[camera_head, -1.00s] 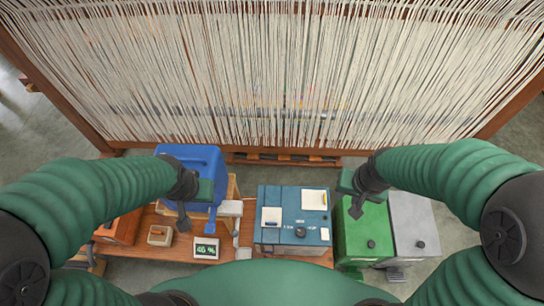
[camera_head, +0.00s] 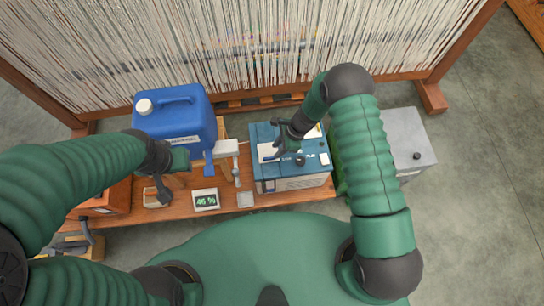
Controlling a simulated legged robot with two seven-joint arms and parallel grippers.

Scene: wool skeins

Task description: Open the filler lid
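The blue box (camera_head: 260,172) stands on the wooden bench, with pale plates and a dark round knob (camera_head: 300,160) on its top. A pale plate (camera_head: 265,149) at the top's left side may be the filler lid, but I cannot tell for sure. My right gripper (camera_head: 281,151) is over the top of the box and partly hides this plate. I cannot tell whether it touches the plate or whether its fingers are apart. My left gripper (camera_head: 166,186) is in front of the blue jerrycan (camera_head: 175,117), above the bench. Its finger gap does not show clearly.
A display reading 46 % (camera_head: 205,200) and a small tan box (camera_head: 157,197) sit on the bench (camera_head: 228,210). A grey bin (camera_head: 404,135) and a mostly hidden green bin stand right of the blue box. The strung loom (camera_head: 240,60) closes off the back.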

